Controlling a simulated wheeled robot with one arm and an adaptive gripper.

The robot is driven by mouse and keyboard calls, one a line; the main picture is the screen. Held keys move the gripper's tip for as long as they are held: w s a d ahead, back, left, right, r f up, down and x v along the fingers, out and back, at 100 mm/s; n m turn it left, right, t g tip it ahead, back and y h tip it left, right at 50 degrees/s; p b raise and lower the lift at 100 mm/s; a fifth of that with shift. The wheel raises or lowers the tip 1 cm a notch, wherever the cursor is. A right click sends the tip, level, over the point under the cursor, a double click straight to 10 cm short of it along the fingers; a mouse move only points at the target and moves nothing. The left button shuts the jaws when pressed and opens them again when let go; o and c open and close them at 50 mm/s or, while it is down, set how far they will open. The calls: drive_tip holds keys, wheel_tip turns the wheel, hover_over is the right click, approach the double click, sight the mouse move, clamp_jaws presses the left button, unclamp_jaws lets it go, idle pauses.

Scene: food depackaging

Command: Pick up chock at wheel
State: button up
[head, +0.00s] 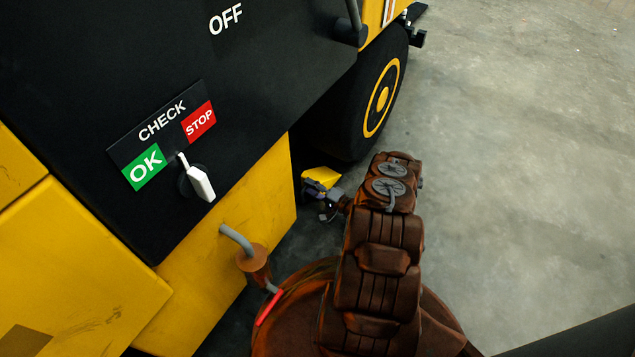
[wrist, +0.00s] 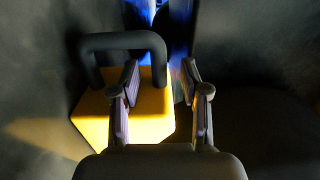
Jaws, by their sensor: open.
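The chock is a yellow block with a black bar handle. In the head view the yellow chock (head: 322,177) lies on the floor by the black wheel (head: 379,100). In the wrist view the chock (wrist: 90,103) fills the left and middle, with its handle (wrist: 122,41) arching over its top. In the head view my gripper (head: 328,205) is small beside the chock.
The yellow and black machine stands on the left. Its panel has a white switch (head: 199,182) beside OK and STOP labels. Grey concrete floor (head: 520,180) is open on the right. Dark surfaces flank the chock in the wrist view.

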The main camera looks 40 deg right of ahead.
drive_tip(key=shift+x, duration=0.9)
clamp_jaws()
